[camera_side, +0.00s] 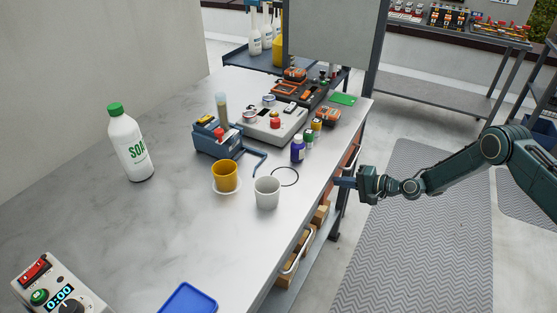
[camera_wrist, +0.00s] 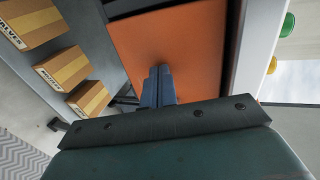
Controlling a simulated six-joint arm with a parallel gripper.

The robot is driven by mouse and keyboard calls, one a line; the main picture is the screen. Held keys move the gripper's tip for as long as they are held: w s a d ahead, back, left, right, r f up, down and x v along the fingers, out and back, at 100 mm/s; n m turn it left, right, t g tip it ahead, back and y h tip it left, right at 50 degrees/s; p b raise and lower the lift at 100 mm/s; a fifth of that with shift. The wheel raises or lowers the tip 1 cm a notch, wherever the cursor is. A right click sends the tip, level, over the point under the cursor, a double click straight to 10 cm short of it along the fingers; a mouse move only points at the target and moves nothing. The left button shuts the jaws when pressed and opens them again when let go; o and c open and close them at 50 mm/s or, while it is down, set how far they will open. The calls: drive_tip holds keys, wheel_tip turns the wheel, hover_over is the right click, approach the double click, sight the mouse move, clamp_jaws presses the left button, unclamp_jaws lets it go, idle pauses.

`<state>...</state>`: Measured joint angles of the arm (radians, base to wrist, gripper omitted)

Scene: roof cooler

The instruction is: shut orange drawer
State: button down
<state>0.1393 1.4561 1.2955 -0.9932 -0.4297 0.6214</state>
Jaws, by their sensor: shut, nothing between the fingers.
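The orange drawer (camera_side: 349,157) is under the right edge of the grey worktop, with only a narrow part of its front showing in the side view. In the wrist view its flat orange front (camera_wrist: 190,40) fills the upper middle. My gripper (camera_side: 341,182) is shut and empty, its fingers pointing at the drawer front. In the wrist view the closed fingertips (camera_wrist: 160,72) overlap the orange face; I cannot tell whether they touch it. How far the drawer stands out is hidden by the worktop and my gripper.
Cardboard boxes (camera_wrist: 60,67) sit beside the drawer, one labelled VALVES. A metal handle (camera_side: 298,252) juts from the bench's nearer side. The worktop (camera_side: 130,240) holds a soap bottle (camera_side: 130,147), a yellow cup (camera_side: 225,176) and a white cup (camera_side: 267,193). The floor mat (camera_side: 415,235) is clear.

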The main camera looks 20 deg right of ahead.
drive_tip(key=shift+w+a+r, duration=0.1)
drive_tip(key=shift+w+a, duration=0.45)
drive_tip(key=shift+a, duration=0.05)
drive_tip(key=f+v, duration=0.1)
drive_tip(key=v, duration=1.3)
drive_tip(key=shift+s+d+f, duration=0.25)
drive_tip(key=shift+s+d, duration=0.05)
drive_tip(key=shift+d, duration=0.05)
